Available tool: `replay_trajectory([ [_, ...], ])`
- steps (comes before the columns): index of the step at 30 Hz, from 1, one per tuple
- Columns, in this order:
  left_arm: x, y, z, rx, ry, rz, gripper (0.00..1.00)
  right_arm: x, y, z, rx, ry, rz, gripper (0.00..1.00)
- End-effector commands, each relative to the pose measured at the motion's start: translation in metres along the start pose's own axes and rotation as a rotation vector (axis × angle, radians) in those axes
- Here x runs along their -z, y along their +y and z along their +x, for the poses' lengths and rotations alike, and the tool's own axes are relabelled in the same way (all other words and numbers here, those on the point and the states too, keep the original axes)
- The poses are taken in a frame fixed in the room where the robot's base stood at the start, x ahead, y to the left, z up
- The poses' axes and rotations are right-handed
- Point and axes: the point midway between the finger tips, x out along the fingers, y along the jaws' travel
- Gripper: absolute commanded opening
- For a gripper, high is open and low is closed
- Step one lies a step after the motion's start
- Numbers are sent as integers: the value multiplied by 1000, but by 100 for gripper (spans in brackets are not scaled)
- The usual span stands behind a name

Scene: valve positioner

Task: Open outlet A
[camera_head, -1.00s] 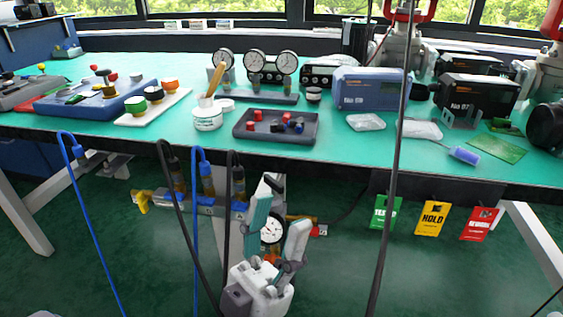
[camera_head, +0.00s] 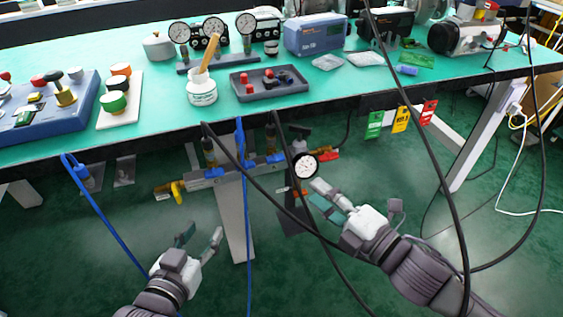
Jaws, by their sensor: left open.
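A manifold (camera_head: 222,173) with blue fittings hangs under the table's front edge. A yellow valve handle (camera_head: 175,190) is at its left end and a red handle (camera_head: 329,155) at its right end. A round white gauge (camera_head: 305,166) sits near the right end. No label shows which outlet is A. My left gripper (camera_head: 202,236) is open and empty, below and apart from the manifold. My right gripper (camera_head: 316,190) is just below the gauge, pointing up and left. Its fingers lie close together, and whether they are open or shut is unclear.
Black and blue hoses (camera_head: 247,230) hang in front of the manifold and between my arms. A table leg (camera_head: 233,220) stands behind. Green, yellow and red tags (camera_head: 400,119) hang at the right. The green table (camera_head: 150,125) holds a dark tray (camera_head: 285,92) and instruments.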

Motion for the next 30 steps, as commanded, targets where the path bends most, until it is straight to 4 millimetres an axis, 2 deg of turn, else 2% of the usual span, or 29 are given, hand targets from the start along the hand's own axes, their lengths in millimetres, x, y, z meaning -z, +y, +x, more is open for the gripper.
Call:
replay_trajectory([
  [5,12,2,2,-5,74,-1,49,1,2,36,-7,3,-1,35],
  [9,29,5,3,-11,175,-2,49,1,1,67,-7,2,1,35],
  [15,54,8,0,-19,317,-4,49,1,0,99,-5,2,2,35],
  [21,66,10,-4,-23,387,-6,49,1,1,113,-3,2,2,35],
  [30,68,10,-4,-23,397,-6,49,1,1,114,-2,2,3,34],
])
